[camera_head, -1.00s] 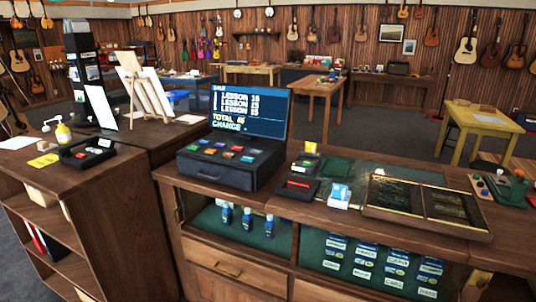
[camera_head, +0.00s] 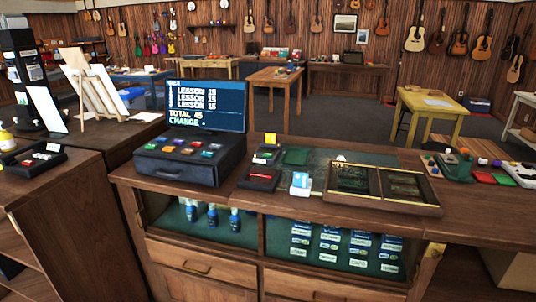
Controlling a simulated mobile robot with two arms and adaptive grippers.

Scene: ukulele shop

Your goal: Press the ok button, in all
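A black cash register (camera_head: 165,171) stands on the wooden counter, left of centre. Its sloped top carries several small coloured buttons (camera_head: 192,147), too small to read, so I cannot tell which one is ok. The screen (camera_head: 207,105) behind them lists several lessons at 15, "TOTAL 45" and "CHANGE -". A small dark device with a yellow part (camera_head: 266,152) stands right of the register; its keys cannot be read. Neither of my grippers is in view.
Right of the register lie a black tray with a red item (camera_head: 260,178), a white card holder (camera_head: 300,184) and a wood-framed display panel (camera_head: 383,204). Small coloured items (camera_head: 484,177) lie at the counter's right. An easel (camera_head: 95,90) stands left.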

